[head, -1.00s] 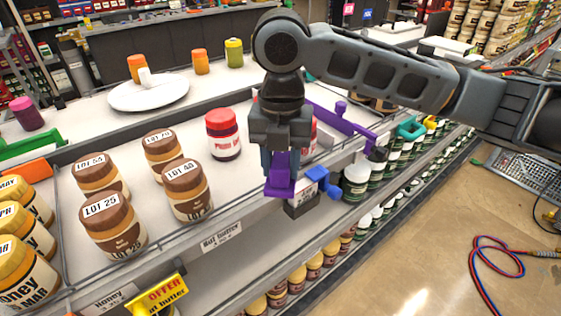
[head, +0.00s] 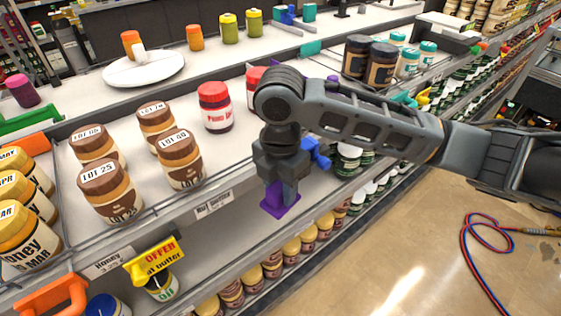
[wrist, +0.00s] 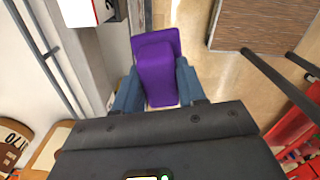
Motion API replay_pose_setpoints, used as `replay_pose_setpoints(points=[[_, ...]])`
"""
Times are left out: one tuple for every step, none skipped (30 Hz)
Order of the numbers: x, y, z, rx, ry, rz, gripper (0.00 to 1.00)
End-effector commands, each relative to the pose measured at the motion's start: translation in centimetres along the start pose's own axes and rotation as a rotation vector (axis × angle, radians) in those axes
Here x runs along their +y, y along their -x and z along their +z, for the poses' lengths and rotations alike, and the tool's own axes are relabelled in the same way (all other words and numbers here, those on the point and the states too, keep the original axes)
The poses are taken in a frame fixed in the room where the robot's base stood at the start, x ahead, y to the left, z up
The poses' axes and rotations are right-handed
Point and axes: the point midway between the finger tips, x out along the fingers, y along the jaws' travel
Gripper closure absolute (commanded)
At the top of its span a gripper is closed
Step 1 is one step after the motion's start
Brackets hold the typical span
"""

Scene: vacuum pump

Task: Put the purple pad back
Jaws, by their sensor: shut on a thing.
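The purple pad (head: 279,201) is a flat purple piece with a raised block on it. It hangs below my gripper (head: 283,190) in the head view, in front of the shelf's front edge. In the wrist view the pad (wrist: 158,68) sits between the two blue-grey fingers of my gripper (wrist: 158,88), which are shut on its block. Floor shows behind it there. A purple rail piece seen earlier on the shelf is mostly hidden behind my arm.
Brown-lidded jars (head: 181,160) and a red-lidded jar (head: 214,107) stand on the shelf to the left. A blue clip (head: 318,152) is at the shelf edge, right of my gripper. A yellow offer tag (head: 152,262) sticks out in front. The floor at right holds a red and blue hose (head: 474,262).

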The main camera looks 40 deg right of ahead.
Motion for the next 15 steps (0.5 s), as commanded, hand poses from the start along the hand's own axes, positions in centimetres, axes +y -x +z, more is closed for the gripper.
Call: replay_pose_setpoints(points=[[-0.3,-1.7,-0.4,0.009,-0.080,-0.004,0.88],[-0.4,-2.7,-0.6,0.009,-0.136,-0.005,0.88],[-0.6,-4.3,-0.8,0.010,-0.222,-0.006,0.88],[-0.7,-5.5,-1.0,0.010,-0.288,-0.008,0.88],[-0.8,-6.8,-1.1,0.010,-0.359,-0.008,0.88],[-1.0,-8.5,-1.3,0.010,-0.454,-0.008,0.88],[-1.1,-9.7,-1.5,0.009,-0.523,-0.009,0.88],[-1.2,-11.0,-1.6,0.009,-0.593,-0.010,0.88],[-1.4,-12.6,-1.8,0.008,-0.684,-0.009,0.88],[-1.5,-13.7,-2.0,0.007,-0.749,-0.010,0.88],[-1.6,-14.8,-2.0,0.007,-0.809,-0.009,0.88],[-1.7,-16.1,-2.2,0.006,-0.887,-0.009,0.88],[-1.8,-17.0,-2.3,0.005,-0.939,-0.008,0.88],[-1.9,-18.0,-2.4,0.005,-0.991,-0.008,0.88],[-1.9,-19.0,-2.4,0.004,-1.052,-0.008,0.88]])
